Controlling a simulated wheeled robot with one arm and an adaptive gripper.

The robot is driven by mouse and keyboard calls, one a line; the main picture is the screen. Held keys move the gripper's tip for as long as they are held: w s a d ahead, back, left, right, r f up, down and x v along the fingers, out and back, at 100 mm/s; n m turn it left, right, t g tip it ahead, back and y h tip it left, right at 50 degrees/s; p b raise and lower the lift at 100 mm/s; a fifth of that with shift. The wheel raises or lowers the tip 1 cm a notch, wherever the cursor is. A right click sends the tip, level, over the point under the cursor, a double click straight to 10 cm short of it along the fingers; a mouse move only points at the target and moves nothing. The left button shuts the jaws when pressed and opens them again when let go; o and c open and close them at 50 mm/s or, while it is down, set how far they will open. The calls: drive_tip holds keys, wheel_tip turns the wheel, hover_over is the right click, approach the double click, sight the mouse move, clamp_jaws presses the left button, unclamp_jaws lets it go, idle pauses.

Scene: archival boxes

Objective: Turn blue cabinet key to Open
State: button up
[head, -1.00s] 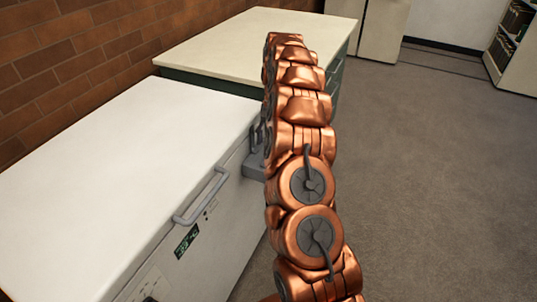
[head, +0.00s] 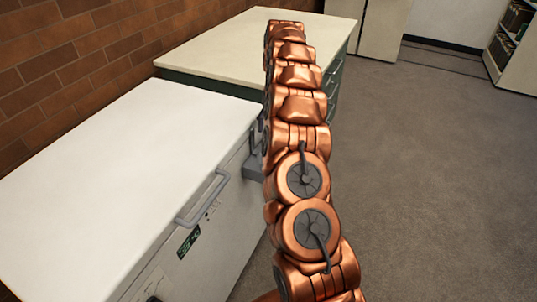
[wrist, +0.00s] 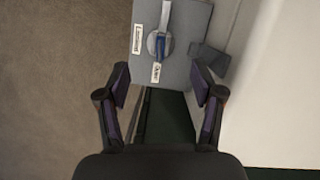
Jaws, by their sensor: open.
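In the wrist view, a grey lock box (wrist: 190,50) bears a round metal dial with a blue key (wrist: 161,46) in it. A pale lever part points up from the dial. A white label (wrist: 137,39), too small to read surely, sits left of the dial, and a label that seems to say Open (wrist: 156,72) sits below it. My gripper (wrist: 162,92) is open and empty, its two fingers apart below the dial and not touching the key. In the head view the grey box (head: 254,168) is mostly hidden behind my arm, and my gripper cannot be made out.
A white chest (head: 110,180) with a grey handle (head: 203,200) and small display fills the left. A green cabinet with a cream top (head: 240,45) stands beyond it against the brick wall. Open carpet (head: 440,190) lies to the right; shelves (head: 513,45) stand far right.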

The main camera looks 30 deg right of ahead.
drive_tip(key=shift+p+v, duration=1)
drive_tip(key=shift+v, duration=0.9)
drive_tip(key=s+a+r+n+p, duration=0.1)
drive_tip(key=s+a+r+n, duration=0.1)
drive_tip(key=s+a+r, duration=0.4)
drive_tip(key=s+a+r+n+p, duration=0.1)
drive_tip(key=s+a+r+n, duration=0.15)
drive_tip(key=a, duration=0.45)
drive_tip(key=s+a+r+n+p, duration=0.1)
drive_tip(key=s+a+r+n, duration=0.1)
drive_tip(key=s+a+r, duration=0.4)
drive_tip(key=s+a+f+n+h+p, duration=0.1)
drive_tip(key=s+a, duration=0.2)
drive_tip(key=s, duration=0.9)
drive_tip(key=s+a+f+n+h+p, duration=0.1)
drive_tip(key=s+a, duration=0.3)
drive_tip(key=s, duration=0.9)
drive_tip(key=shift+s+a+f+n+t, duration=0.3)
drive_tip(key=shift+s+f+n, duration=0.05)
drive_tip(key=shift+f+n, duration=0.25)
